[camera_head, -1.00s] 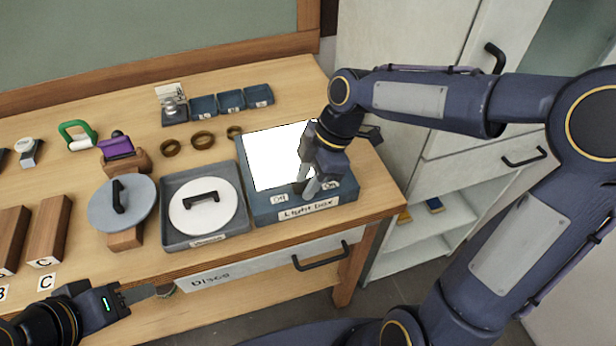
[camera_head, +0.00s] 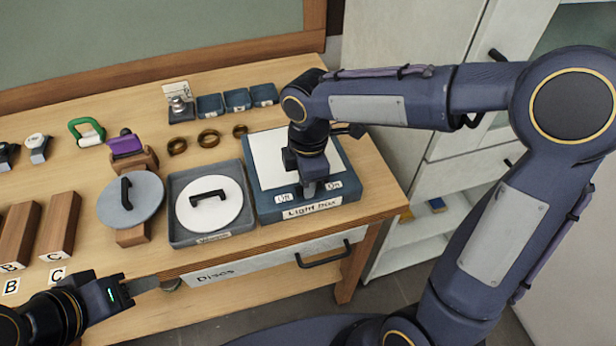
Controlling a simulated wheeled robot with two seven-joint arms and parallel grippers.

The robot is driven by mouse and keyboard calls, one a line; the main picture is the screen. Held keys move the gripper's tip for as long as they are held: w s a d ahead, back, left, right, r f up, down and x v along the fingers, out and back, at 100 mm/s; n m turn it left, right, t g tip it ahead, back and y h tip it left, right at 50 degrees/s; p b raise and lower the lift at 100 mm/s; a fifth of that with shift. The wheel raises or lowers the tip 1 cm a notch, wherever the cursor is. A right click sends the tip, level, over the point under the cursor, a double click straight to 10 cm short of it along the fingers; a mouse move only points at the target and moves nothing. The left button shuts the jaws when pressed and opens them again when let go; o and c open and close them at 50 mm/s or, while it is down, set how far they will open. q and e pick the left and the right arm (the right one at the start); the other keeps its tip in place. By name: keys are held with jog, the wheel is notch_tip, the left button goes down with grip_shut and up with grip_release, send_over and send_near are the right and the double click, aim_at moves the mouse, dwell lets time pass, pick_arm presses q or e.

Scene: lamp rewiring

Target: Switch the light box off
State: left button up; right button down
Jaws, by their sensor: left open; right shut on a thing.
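The light box (camera_head: 348,203) is a blue-grey box at the right of the bench, with "Off" and "On" labels on its front edge. Its top panel (camera_head: 266,158) is a dull white and does not glow. My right gripper (camera_head: 308,192) points down at the front edge between the two labels. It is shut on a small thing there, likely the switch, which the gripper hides. My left gripper (camera_head: 140,286) is open and empty in front of the bench's front edge, at the lower left.
A grey tray with a white handled disc (camera_head: 226,210) stands just left of the light box. A grey disc (camera_head: 145,190) rests on a wooden stand. Brass rings (camera_head: 208,137) and small blue bins (camera_head: 237,99) lie behind. A drawer (camera_head: 270,262) is below.

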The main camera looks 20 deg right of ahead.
jog(key=c, duration=1.2)
grip_release()
jog(key=shift+c, duration=0.2)
jog(key=shift+r, duration=0.1)
notch_tip(320, 180, up, 8)
jog(key=shift+d+f, duration=0.15)
jog(key=s+d+f+m+t+y, duration=0.1)
jog(key=s+d+m, duration=0.3)
jog(key=s+m, duration=0.4)
jog(key=s+d+f+m+t+y, duration=0.2)
jog(key=s+d+m+t, duration=0.2)
jog(key=s+m, duration=0.4)
jog(key=d+m, duration=0.1)
jog(key=m, duration=0.3)
jog(key=shift+f+t, duration=0.3)
